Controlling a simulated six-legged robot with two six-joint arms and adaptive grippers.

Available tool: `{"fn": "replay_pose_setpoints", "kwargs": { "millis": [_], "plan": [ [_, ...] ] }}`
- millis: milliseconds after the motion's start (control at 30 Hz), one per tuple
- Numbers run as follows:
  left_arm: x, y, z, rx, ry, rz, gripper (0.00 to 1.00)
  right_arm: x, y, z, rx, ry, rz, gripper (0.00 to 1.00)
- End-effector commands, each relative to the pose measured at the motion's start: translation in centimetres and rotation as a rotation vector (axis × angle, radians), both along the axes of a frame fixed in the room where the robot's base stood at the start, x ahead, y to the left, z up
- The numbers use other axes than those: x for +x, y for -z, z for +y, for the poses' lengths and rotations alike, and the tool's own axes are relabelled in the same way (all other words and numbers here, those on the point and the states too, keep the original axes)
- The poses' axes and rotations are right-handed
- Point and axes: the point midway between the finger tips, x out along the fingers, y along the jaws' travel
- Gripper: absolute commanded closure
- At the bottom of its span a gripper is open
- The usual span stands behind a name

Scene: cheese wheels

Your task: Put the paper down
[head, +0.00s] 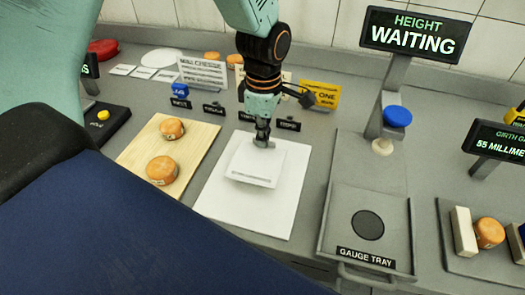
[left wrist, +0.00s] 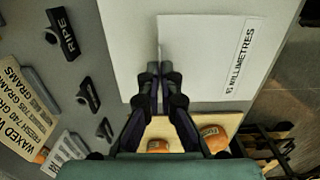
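The paper (head: 255,168) is a small white sheet over a larger white mat (head: 222,205) in the head view. My left gripper (head: 264,143) points down at the paper's far edge, with its fingers together. In the left wrist view the fingertips (left wrist: 165,62) overlap the left edge of the paper (left wrist: 205,65), which carries a printed line in millimetres. The fingers look shut on that edge. The paper lies very low over the mat; I cannot tell whether it touches all along. My right gripper is not in view.
A wooden board (head: 196,141) with two orange cheeses (head: 162,170) stands left of the mat. The gauge tray (head: 340,225) is to the right, under a height display (head: 415,35). Small black labels (head: 288,125) and a yellow sign (head: 322,96) stand behind the mat.

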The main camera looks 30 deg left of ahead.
Motion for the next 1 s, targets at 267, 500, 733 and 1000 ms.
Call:
{"fn": "replay_pose_setpoints", "kwargs": {
  "millis": [267,500,733,1000],
  "plan": [
    [-0.1,2.6,0.0,0.000,0.001,0.002,1.00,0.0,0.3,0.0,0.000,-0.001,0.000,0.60],
    [0.0,4.2,0.0,0.000,0.001,-0.002,1.00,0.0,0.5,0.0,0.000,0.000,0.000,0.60],
    [0.0,4.2,0.0,-0.001,0.001,-0.001,0.94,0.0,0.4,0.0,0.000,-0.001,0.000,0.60],
    [0.0,4.2,0.0,0.000,0.001,-0.001,0.72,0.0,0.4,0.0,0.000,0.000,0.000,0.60]
  ]
}}
